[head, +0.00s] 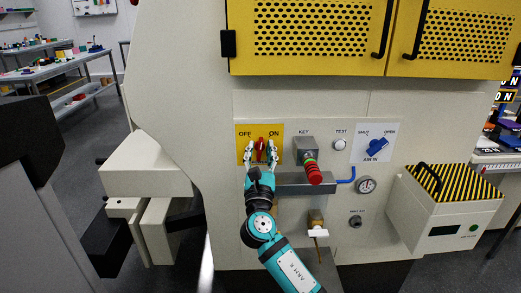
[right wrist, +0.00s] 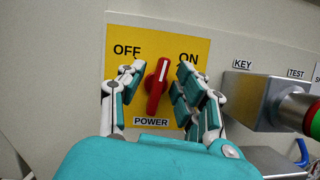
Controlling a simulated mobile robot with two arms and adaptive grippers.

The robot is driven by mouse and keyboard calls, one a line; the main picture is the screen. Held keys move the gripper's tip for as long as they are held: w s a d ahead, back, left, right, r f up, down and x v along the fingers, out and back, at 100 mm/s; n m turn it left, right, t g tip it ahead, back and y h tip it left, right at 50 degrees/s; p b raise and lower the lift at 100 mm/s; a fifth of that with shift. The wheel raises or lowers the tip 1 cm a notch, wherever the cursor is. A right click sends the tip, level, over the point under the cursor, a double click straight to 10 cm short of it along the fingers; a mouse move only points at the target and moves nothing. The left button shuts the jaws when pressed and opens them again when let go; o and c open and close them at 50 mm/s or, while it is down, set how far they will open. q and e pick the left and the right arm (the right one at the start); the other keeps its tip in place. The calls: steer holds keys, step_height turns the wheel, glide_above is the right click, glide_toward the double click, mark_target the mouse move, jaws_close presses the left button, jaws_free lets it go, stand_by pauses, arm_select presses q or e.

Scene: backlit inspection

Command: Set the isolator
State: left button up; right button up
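The isolator is a red rotary handle (head: 261,146) on a yellow plate (head: 243,130) marked OFF at left, ON at right and POWER below. In the right wrist view the handle (right wrist: 157,88) stands nearly upright, its top leaning slightly toward ON. My right gripper (head: 261,155) reaches up to the plate from below. In the right wrist view its fingers (right wrist: 160,80) are spread on either side of the handle. My left gripper is not in view.
A grey key block (head: 304,148) with a red and green knob (head: 314,175) stands out close right of the plate. Farther right are a blue air valve (head: 377,147) and a gauge (head: 366,185). A striped-lid box (head: 440,205) juts out at right. Yellow perforated doors (head: 310,35) are above.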

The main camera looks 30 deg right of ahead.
steer(key=shift+w+d+r, duration=0.1)
steer(key=shift+w+d, duration=0.05)
steer(key=shift+w, duration=0.05)
jaws_close()
